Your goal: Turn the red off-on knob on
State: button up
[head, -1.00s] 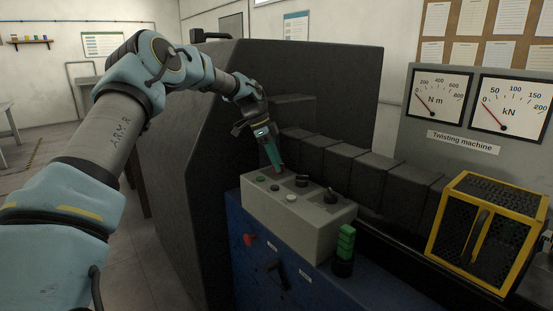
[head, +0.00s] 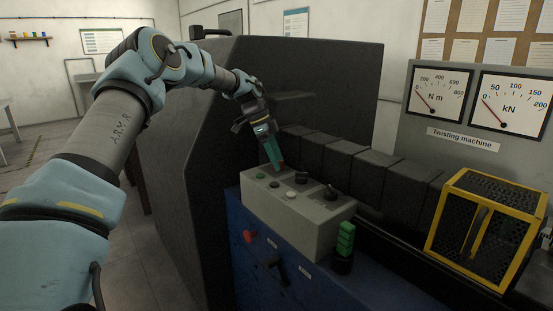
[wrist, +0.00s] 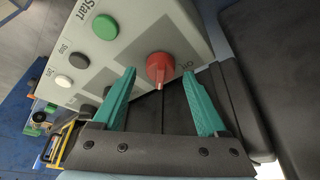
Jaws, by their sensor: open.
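The red knob (wrist: 160,68) sits on the top face of a light grey control box (wrist: 135,30) in the wrist view. Its narrow grip points toward the bottom of that picture, and a small label beside it is hard to read. My gripper (wrist: 158,73) has its two green fingers spread, one on each side of the knob in the picture. No contact shows, and I cannot tell how deep the fingertips reach. In the head view my gripper (head: 278,167) hangs over the back left of the box (head: 290,212) and mostly hides the knob.
The box also carries a green Start button (wrist: 105,27), a white button (wrist: 79,60) and black controls (head: 302,178). A dark machine housing (head: 290,70) stands close behind my gripper. A yellow-framed cage (head: 485,225) and a green-handled lever (head: 345,240) are to the right.

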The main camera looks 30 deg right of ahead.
jog(key=b+v, duration=0.2)
jog(key=v, duration=0.8)
jog(key=shift+r, duration=0.4)
jog(key=shift+w+a+f, duration=0.1)
jog(key=shift+a, duration=0.05)
